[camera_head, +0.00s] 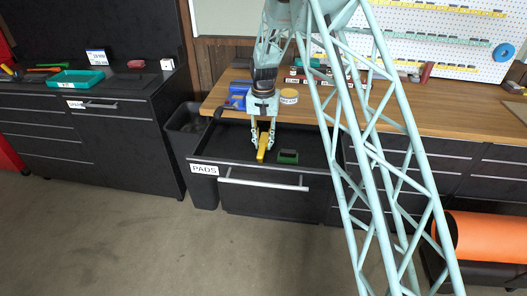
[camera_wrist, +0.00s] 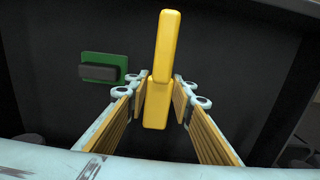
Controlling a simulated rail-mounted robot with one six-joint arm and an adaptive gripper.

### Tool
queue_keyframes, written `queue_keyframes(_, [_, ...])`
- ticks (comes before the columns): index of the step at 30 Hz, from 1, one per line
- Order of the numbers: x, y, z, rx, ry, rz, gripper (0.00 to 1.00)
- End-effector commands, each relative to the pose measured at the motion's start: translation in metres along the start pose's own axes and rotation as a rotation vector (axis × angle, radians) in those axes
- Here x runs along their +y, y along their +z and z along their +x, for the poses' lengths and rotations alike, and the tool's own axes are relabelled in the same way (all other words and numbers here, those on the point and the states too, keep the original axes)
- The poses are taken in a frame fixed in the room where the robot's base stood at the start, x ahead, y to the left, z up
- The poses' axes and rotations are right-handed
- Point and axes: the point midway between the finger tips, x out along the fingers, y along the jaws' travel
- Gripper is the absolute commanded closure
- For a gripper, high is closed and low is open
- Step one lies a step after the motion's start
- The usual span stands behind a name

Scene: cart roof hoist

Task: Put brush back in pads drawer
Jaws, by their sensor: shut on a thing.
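The pads drawer (camera_head: 250,177), black with a silver handle and a white PADS label, is pulled out below the wooden worktop. My gripper (camera_head: 263,146) points down over the open drawer and is shut on the yellow brush (camera_head: 262,156). In the wrist view the brush (camera_wrist: 165,50) stands between the two fingers, with the dark drawer floor behind it. I cannot tell whether the brush touches the floor. A green pad with a dark block (camera_head: 288,156) lies in the drawer to the right of the brush; it also shows in the wrist view (camera_wrist: 103,68).
A black bin (camera_head: 190,150) stands left of the drawer. A blue box (camera_head: 238,92) and a yellow-lidded tin (camera_head: 289,96) stand on the worktop (camera_head: 460,112) behind. An orange roll (camera_head: 490,238) is at the lower right. The floor in front is clear.

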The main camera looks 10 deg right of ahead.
Motion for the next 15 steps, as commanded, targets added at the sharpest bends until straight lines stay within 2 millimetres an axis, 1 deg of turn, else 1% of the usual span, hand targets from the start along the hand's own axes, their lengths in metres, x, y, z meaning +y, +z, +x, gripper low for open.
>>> queue_keyframes(3, [-0.0002, -0.0006, 0.0046, 0.001, -0.001, 0.0, 0.86])
queue_keyframes(15, [-0.0002, -0.0006, 0.0079, 0.001, -0.001, 0.0, 0.86])
